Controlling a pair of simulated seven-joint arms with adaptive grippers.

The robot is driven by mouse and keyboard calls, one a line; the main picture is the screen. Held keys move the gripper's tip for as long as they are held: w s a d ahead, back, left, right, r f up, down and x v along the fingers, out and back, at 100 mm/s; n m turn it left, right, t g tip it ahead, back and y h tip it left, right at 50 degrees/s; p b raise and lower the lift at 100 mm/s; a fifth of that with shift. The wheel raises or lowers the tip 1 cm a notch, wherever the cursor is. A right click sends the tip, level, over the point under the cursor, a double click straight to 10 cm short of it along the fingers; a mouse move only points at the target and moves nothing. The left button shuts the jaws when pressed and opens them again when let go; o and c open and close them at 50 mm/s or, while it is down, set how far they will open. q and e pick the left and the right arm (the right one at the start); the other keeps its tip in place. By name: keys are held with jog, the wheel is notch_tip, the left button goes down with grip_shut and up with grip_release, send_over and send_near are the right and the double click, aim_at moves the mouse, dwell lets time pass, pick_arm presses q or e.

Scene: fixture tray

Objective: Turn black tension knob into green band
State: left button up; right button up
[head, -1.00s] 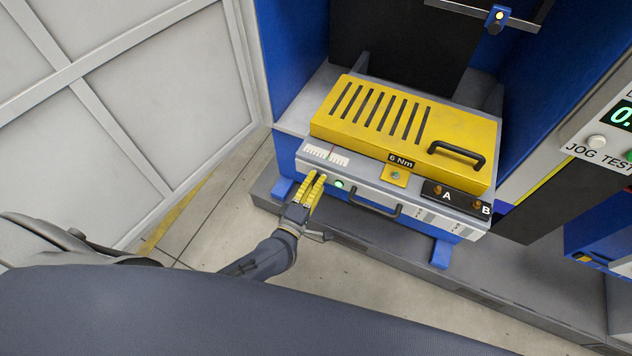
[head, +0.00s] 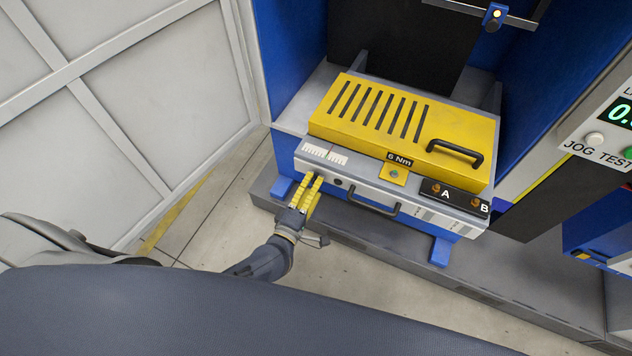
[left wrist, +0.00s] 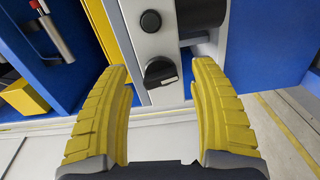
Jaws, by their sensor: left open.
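The black tension knob (left wrist: 160,71) shows in the left wrist view on the pale front panel, with a light pointer mark on its face. My left gripper (head: 312,178) has yellow ribbed fingers and is at the left part of the panel. In the left wrist view the open fingers (left wrist: 164,72) stand either side of the knob with gaps, apart from it. In the head view the knob is too small to read. Two white scale plates (head: 325,154) sit on the panel's top edge; I cannot make out a green band. My right gripper is not in view.
A round dark lamp or button (head: 338,181) sits right of the fingers, beside a dark bar handle (head: 373,205). A yellow slotted cover (head: 400,125) with a black handle lies above. Connectors A and B (head: 455,196) are at the right.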

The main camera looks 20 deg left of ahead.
pick_arm(q)
jog(key=s+a, duration=0.1)
jog(key=s, duration=0.9)
jog(key=shift+a, duration=0.3)
jog(key=shift+s, duration=0.1)
jog(key=s+a+n, duration=0.1)
jog(key=s+n, duration=0.2)
jog(key=s, duration=0.2)
jog(key=w, duration=0.5)
jog(key=w+d, duration=0.1)
jog(key=w, duration=0.5)
jog(key=w+d, duration=0.1)
jog(key=w, duration=0.5)
jog(key=shift+d, duration=0.2)
jog(key=shift+c, duration=0.4)
